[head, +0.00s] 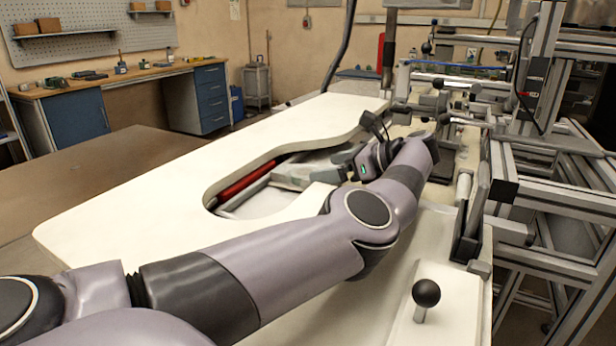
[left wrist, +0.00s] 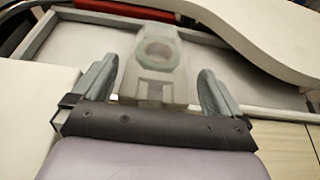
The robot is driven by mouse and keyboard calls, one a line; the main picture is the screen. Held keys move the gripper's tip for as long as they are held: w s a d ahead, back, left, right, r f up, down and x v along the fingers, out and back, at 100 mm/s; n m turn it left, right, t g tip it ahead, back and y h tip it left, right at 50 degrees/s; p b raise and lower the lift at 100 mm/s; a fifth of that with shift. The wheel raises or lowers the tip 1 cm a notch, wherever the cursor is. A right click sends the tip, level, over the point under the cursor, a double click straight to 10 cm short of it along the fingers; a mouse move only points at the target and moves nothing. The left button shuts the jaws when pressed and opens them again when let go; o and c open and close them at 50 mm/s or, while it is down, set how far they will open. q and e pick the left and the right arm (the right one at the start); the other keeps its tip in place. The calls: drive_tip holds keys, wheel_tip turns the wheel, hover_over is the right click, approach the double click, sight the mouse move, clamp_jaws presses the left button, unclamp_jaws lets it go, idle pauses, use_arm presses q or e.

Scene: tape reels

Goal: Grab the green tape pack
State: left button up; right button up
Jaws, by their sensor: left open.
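The green tape pack (left wrist: 158,58) shows in the left wrist view as a pale green ring seated in a grey block (left wrist: 155,88). The block lies in a shallow recessed tray. My left gripper (left wrist: 158,72) is open, with one finger on each side of the block and visible gaps between. The fingers do not grip it. In the head view my left gripper (head: 325,167) reaches over the cut-out in the white table; my own arm hides part of this area, and the green ring cannot be made out there. My right gripper is not in view.
The white tabletop (head: 130,215) curves around the cut-out, and its edge comes close to my left gripper. A red bar (head: 245,182) lies along the cut-out's far side. A metal frame machine (head: 545,150) and a black ball knob (head: 426,292) stand at the right.

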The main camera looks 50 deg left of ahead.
sight(307, 172)
use_arm(q)
drive_tip(key=p+x, duration=0.1)
drive_tip(key=x, duration=0.3)
drive_tip(key=shift+s+a, duration=0.1)
drive_tip(key=shift+a, duration=0.05)
drive_tip(key=shift+s+a+f, duration=0.1)
drive_tip(key=shift+a+f, duration=0.2)
drive_tip(key=shift+c, duration=0.3)
drive_tip(key=c, duration=0.8)
drive_tip(key=shift+r, duration=0.1)
